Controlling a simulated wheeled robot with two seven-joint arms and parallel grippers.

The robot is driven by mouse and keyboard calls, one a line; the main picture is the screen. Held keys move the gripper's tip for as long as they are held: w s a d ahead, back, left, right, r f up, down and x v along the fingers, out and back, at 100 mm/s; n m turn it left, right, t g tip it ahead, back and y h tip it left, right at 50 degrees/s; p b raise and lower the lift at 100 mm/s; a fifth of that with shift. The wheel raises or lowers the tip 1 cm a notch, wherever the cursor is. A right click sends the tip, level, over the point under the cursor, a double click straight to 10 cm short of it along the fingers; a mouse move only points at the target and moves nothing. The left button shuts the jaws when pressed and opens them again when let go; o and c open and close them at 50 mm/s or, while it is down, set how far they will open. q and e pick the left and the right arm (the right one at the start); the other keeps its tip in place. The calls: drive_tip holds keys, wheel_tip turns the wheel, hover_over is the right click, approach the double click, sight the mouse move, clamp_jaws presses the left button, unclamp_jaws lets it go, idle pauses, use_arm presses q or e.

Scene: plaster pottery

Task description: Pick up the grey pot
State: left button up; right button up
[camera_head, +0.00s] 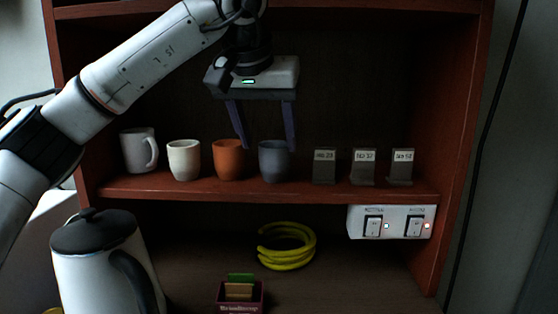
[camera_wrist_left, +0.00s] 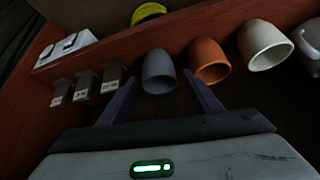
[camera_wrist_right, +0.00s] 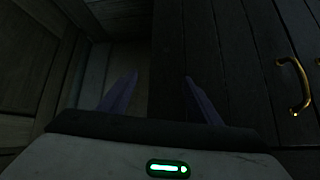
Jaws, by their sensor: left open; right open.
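The grey pot (camera_head: 274,162) stands upright on the shelf, right of the orange pot (camera_head: 228,160). My left gripper (camera_head: 267,146) is open above and around the grey pot's upper area in the head view. In the left wrist view the grey pot (camera_wrist_left: 158,72) shows beyond and between the two fingers (camera_wrist_left: 160,82), with the orange pot (camera_wrist_left: 209,62) close to one finger. I cannot tell whether a finger touches the grey pot. My right gripper (camera_wrist_right: 159,77) is open and empty, away from the shelf. It is not in the head view.
A cream pot (camera_head: 184,161) and a light mug (camera_head: 138,150) stand left on the shelf (camera_head: 300,188). Several small labelled stands, one of them here (camera_head: 324,168), are to the right. Below are a kettle (camera_head: 100,265), a yellow coil (camera_head: 287,258) and a switch box (camera_head: 391,222).

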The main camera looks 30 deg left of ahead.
sight(275, 157)
use_arm(q)
drive_tip(key=shift+x, duration=0.8)
drive_tip(key=shift+w+p+x, duration=0.25)
drive_tip(key=shift+p+x, duration=0.25)
drive_tip(key=shift+x, duration=2.25)
drive_tip(key=shift+d+r, duration=0.15)
drive_tip(key=c, duration=0.8)
drive_tip(key=shift+c, duration=0.2)
